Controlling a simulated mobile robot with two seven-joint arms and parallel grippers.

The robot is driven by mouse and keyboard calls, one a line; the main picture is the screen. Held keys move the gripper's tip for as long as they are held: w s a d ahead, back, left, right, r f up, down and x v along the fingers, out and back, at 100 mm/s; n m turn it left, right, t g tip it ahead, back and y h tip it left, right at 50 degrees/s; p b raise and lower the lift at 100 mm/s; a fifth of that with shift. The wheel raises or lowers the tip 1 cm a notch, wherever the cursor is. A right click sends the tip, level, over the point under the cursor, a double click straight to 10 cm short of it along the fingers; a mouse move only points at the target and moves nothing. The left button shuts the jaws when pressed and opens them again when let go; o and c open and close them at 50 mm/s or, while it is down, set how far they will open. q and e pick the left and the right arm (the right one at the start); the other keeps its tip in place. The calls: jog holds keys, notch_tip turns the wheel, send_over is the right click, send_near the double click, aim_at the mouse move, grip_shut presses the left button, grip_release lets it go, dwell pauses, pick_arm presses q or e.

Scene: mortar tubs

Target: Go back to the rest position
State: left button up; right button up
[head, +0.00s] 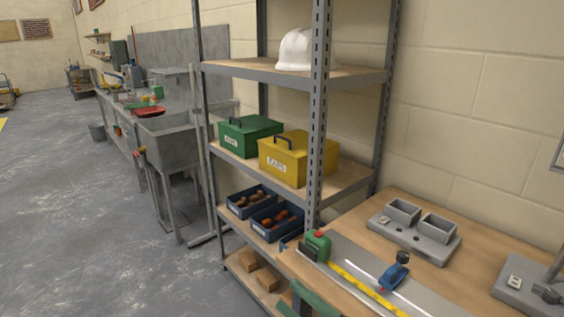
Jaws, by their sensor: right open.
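My right gripper (546,293) shows only in small part, as a dark piece at the lower right edge, over or beside a grey block on the wooden bench. Its fingers are hard to make out. It is open, and I see nothing held in it. My left gripper is not in view.
The wooden bench (475,230) carries a grey twin-cup fixture (414,233), a blue tool (394,276), a yellow tape (362,288) and a green tape case (317,245). A shelf rack (318,110) stands beside it with a green box (250,136) and yellow box (297,158). Floor (70,210) at left is clear.

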jog(key=d+f+m+t+h, duration=0.3)
jog(key=d+f+m+h, duration=0.2)
jog(key=f+m+h, duration=0.45)
jog(key=s+d+f+m+g+h, duration=0.2)
jog(key=s+d+f+m+g, duration=0.1)
jog(key=s+f+m, duration=0.4)
jog(key=s+d+f+m+g+h, duration=0.3)
jog(key=s+d+f+m, duration=0.3)
jog(key=s+f, duration=0.5)
jog(key=shift+f+m+g+p, duration=0.2)
jog(key=shift+m+g+p, duration=0.25)
jog(key=shift+m+g, duration=0.2)
jog(key=shift+d, duration=0.1)
